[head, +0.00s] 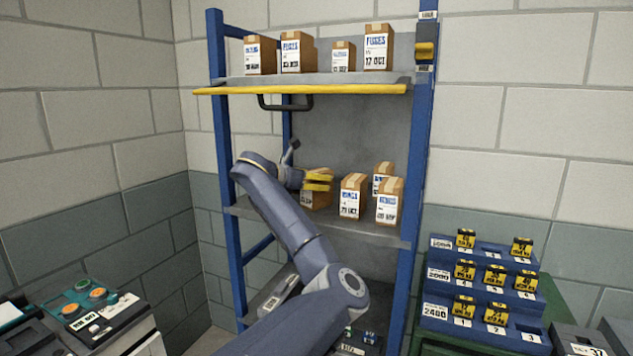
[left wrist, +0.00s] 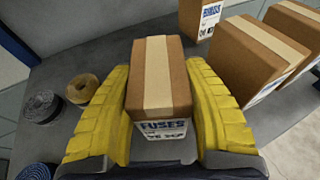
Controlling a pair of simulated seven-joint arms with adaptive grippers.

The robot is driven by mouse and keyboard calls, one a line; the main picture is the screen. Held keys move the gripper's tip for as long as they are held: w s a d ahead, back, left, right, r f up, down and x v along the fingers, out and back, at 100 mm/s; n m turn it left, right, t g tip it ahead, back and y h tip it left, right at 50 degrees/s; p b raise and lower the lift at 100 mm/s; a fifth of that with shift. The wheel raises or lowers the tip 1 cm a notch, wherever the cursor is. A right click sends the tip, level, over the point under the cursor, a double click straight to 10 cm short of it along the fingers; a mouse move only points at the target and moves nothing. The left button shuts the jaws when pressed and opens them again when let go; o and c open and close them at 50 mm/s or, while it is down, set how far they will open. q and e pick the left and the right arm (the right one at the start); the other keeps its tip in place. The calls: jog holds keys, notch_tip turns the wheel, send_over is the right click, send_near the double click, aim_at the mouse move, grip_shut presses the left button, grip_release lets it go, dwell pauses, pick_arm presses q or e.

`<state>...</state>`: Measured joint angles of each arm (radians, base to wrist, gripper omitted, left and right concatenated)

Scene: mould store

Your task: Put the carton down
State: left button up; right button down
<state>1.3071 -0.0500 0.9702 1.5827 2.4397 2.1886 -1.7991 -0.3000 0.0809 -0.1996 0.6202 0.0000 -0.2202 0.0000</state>
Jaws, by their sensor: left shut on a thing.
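The brown carton (left wrist: 160,85) has a pale tape strip on top and a label reading FUSES. In the left wrist view it sits upright between the two yellow fingers of my left gripper (left wrist: 162,115), which are shut on it. In the head view the carton (head: 316,200) is partly hidden by the yellow fingers of my left gripper (head: 318,180), at the left part of the middle shelf (head: 375,232). I cannot tell whether its base touches the shelf. My right gripper is not in view.
Several cartons stand right of the held one, including a front one (head: 388,205) near the shelf edge and another (head: 352,197). Coiled rolls (left wrist: 82,88) lie left of the gripper. The upper shelf has a yellow front rail (head: 350,90) and black handle (head: 285,105).

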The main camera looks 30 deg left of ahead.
pick_arm(q)
jog(key=o, duration=1.4)
jog(key=shift+f, duration=0.15)
jog(key=shift+c, duration=0.2)
jog(key=shift+r, duration=0.2)
jog(key=v, duration=1.2)
